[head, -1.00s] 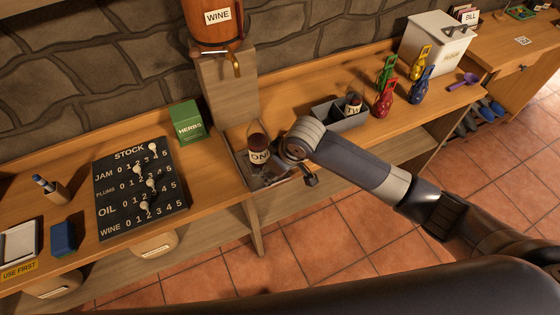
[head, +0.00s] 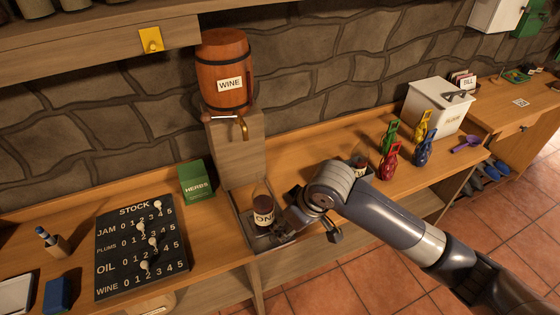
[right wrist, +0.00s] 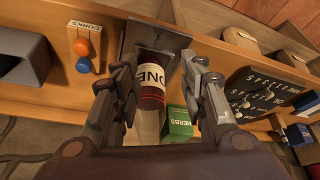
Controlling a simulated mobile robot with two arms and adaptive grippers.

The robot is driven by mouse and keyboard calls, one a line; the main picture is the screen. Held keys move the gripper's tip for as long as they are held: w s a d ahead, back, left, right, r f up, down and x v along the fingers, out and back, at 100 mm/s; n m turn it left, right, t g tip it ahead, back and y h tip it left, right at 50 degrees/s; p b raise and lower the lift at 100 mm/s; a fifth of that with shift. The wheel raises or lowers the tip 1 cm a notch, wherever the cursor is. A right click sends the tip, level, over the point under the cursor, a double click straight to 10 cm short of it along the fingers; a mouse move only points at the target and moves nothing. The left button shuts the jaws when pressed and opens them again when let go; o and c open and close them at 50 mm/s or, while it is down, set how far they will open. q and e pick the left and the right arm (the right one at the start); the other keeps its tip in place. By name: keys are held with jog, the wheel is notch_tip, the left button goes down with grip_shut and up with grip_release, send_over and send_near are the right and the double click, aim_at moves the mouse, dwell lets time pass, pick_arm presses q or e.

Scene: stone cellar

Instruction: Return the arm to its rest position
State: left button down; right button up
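My right gripper (head: 286,217) is low at the front of the shelf, just right of the carafe labelled ONE (head: 263,216). The carafe stands on a dark drip tray (head: 250,231) below the wine barrel (head: 225,71) and its brass tap (head: 243,127). In the right wrist view, the gripper (right wrist: 163,72) is open, its fingers on either side of the carafe (right wrist: 152,80) with gaps showing. Dark red shows in the carafe. My right forearm hides part of the shelf behind it. My left gripper is not in view.
A stock board (head: 140,247) and a green herbs box (head: 196,182) stand to the left.

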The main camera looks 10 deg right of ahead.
jog(key=s+f+m+y, duration=0.1)
jog(key=s+f+m, duration=0.15)
jog(key=s, duration=0.45)
jog(key=s+d+f+m+h, duration=0.2)
jog(key=s+d+f, duration=0.1)
jog(key=s+d, duration=0.4)
jog(key=s+d+f+m+h, duration=0.2)
jog(key=s+d, duration=0.4)
jog(key=s, duration=0.1)
jog(key=s+f+g+b, duration=0.1)
jog(key=s+f+b, duration=0.15)
jog(key=f, duration=2.75)
jog(key=s+d+f, duration=0.2)
jog(key=s+f, duration=0.5)
jog(key=s, duration=0.1)
jog(key=s+d+f+g, duration=0.1)
jog(key=s+f, duration=0.7)
jog(key=shift+s+d+n, duration=0.35)
jog(key=shift+d, duration=0.05)
